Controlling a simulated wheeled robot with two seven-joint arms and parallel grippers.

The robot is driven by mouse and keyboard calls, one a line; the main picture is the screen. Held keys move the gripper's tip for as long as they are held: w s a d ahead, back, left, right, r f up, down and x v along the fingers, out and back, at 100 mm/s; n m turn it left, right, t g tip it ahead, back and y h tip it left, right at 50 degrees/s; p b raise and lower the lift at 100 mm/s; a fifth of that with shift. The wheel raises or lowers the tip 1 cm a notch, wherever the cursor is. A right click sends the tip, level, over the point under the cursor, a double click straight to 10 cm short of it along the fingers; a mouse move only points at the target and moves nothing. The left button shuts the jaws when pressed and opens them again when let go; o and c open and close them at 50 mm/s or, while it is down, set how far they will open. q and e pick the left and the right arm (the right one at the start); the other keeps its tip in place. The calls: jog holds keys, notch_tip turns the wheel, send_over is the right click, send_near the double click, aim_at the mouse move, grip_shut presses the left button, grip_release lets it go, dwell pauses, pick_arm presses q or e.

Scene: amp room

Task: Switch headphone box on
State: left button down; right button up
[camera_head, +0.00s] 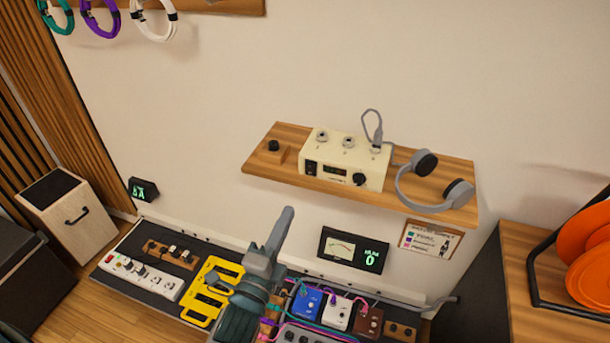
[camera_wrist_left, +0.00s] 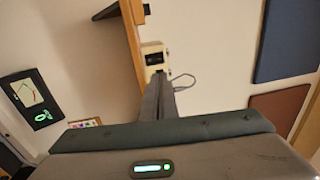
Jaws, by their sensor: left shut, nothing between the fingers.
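The cream headphone box (camera_head: 345,160) sits on a wooden wall shelf (camera_head: 287,179). Its front has a black rocker switch (camera_head: 311,167) at the left, a small display and a black knob (camera_head: 359,179) at the right. Grey headphones (camera_head: 438,180) rest on the shelf to its right, and a grey cable is plugged into its top. My left gripper (camera_head: 283,222) is shut and empty, below and left of the box, apart from it. In the left wrist view the box (camera_wrist_left: 154,54) shows beyond the fingers (camera_wrist_left: 157,82). My right gripper is not in view.
A meter panel (camera_head: 353,250) hangs on the wall below the shelf. A pedalboard with several pedals (camera_head: 307,300) and a white power strip (camera_head: 141,276) lies beneath my left arm. A wooden cabinet (camera_head: 545,270) with orange discs (camera_head: 588,245) stands at the right.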

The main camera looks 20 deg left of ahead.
pick_arm(q)
jog(key=p, duration=0.5)
send_near(310, 166)
jog(key=w, duration=0.2)
jog(key=w+r, duration=0.1)
jog(key=w, duration=0.1)
jog(key=shift+w, duration=0.35)
jog(key=shift+w+f, duration=0.1)
jog(key=shift+w, duration=0.7)
